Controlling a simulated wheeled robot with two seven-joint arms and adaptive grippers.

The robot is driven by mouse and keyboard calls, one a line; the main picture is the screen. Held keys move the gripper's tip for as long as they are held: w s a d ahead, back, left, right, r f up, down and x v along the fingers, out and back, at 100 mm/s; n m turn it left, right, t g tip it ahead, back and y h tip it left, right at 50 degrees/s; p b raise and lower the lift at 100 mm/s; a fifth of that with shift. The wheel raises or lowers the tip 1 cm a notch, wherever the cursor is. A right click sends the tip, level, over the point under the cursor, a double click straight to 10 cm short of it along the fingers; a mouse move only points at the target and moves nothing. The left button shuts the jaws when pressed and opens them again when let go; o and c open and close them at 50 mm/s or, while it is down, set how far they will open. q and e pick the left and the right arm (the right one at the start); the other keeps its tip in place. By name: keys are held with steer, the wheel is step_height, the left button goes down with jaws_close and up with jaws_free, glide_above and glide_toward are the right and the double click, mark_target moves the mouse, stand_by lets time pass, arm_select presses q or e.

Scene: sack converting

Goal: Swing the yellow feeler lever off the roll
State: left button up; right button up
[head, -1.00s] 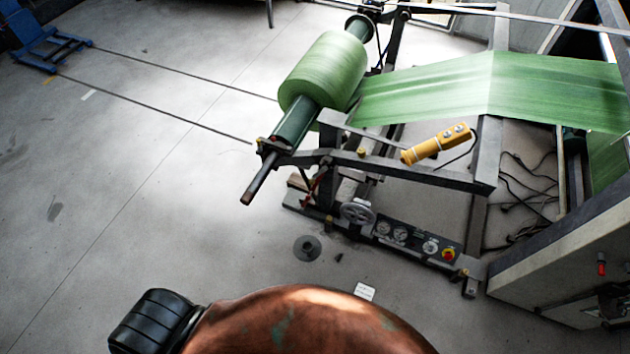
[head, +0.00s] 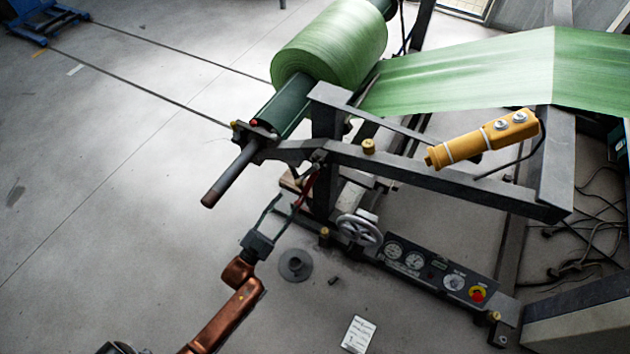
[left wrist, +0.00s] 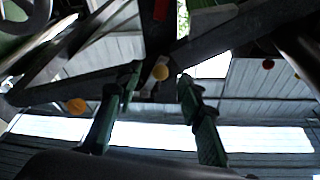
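I cannot clearly make out a yellow feeler lever touching the roll. The green roll (head: 330,45) sits on a dark green shaft core at the top of the stand. A yellow two-button handset (head: 483,139) with a cable lies on the frame's rail. My left gripper (head: 287,203) is below the near end of the shaft, by the stand's side. In the left wrist view its two fingers (left wrist: 160,82) stand apart with nothing held between them. My right gripper is out of view.
The grey frame rail (head: 430,180) crosses above and right of my left gripper. A handwheel (head: 359,230) and gauge panel (head: 430,268) stand low on the right. The shaft end (head: 228,175) juts out to the left.

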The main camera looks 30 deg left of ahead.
mark_target(296, 187)
arm_select(q)
steer(key=shift+t, duration=0.3)
steer(key=b+x, duration=0.1)
steer(key=x, duration=0.1)
steer(key=r+b+x, duration=0.1)
steer(key=x, duration=0.4)
steer(key=shift+d+r+b, duration=0.1)
steer(key=shift+r+b, duration=0.2)
steer(key=shift+b, duration=0.1)
steer(key=shift+w+r, duration=0.25)
steer(key=shift+w, duration=0.2)
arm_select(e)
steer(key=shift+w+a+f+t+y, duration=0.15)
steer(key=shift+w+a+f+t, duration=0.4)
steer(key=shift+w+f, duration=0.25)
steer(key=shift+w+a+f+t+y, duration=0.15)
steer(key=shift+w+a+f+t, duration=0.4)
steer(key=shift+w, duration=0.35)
arm_select(q)
steer(key=shift+c, duration=0.2)
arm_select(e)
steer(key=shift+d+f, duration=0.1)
arm_select(q)
jaws_close()
